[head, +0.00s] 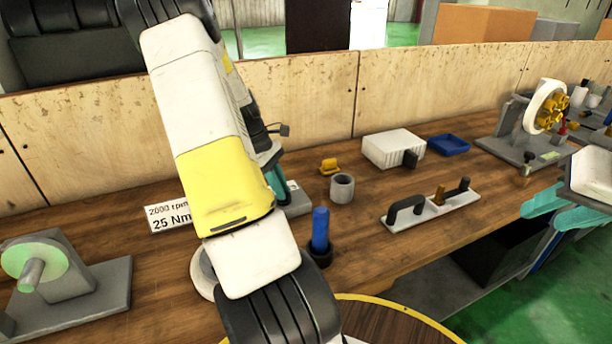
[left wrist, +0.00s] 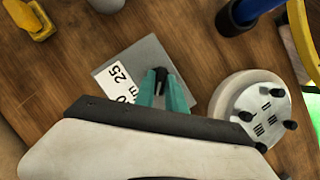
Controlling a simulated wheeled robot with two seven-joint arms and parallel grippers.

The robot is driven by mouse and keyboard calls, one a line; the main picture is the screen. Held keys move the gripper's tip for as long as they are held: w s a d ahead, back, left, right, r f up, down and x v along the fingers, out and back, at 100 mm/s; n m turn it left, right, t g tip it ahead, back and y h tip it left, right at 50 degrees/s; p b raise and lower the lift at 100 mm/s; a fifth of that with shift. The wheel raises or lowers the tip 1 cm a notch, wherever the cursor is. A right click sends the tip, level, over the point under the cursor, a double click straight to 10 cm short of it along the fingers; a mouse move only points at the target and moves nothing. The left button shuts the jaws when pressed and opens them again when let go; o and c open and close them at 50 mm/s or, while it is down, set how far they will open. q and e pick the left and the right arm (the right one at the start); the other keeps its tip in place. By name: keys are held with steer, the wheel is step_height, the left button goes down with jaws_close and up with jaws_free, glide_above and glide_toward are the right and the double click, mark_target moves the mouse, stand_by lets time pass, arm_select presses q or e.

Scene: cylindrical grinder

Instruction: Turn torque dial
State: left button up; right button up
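The torque dial shows in the left wrist view as a small black knob (left wrist: 161,77) on a grey plate (left wrist: 140,62). A white label (left wrist: 117,82) reading "25" lies on the plate beside the knob, partly covered. My left gripper (left wrist: 160,84) has its two teal fingers on either side of the knob, close against it. In the head view my left gripper (head: 277,181) is mostly hidden behind its own arm, over the grey plate (head: 298,203); the dial itself is hidden there. My right gripper (head: 545,217) is at the right edge, its teal fingers spread apart and empty.
A white sign (head: 168,215) reads "2000 rpm 25 Nm". A blue-handled tool (head: 320,230) stands in a dark holder near the left arm, with a grey cylinder (head: 342,188) behind. A white round piece with black knobs (left wrist: 262,112) sits right of the plate.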

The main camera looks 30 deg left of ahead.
arm_select(q)
jaws_close()
steer(key=m+g, duration=0.1)
steer(key=m, duration=0.4)
steer(key=shift+w+g, duration=0.2)
steer(key=shift+g, duration=0.2)
steer(key=m+g+y, duration=0.1)
steer(key=m, duration=0.3)
steer(key=shift+w, duration=0.1)
steer(key=m, duration=0.2)
steer(key=m+g+y, duration=0.1)
steer(key=m, duration=0.1)
steer(key=shift+d+m+g+y, duration=0.15)
steer(key=shift+m+g+y, duration=0.15)
steer(key=shift+m, duration=0.1)
steer(key=shift+d+m+y, duration=0.1)
steer(key=shift+m+y, duration=0.6)
steer(key=shift+m, duration=1.3)
steer(key=o, duration=0.6)
jaws_free()
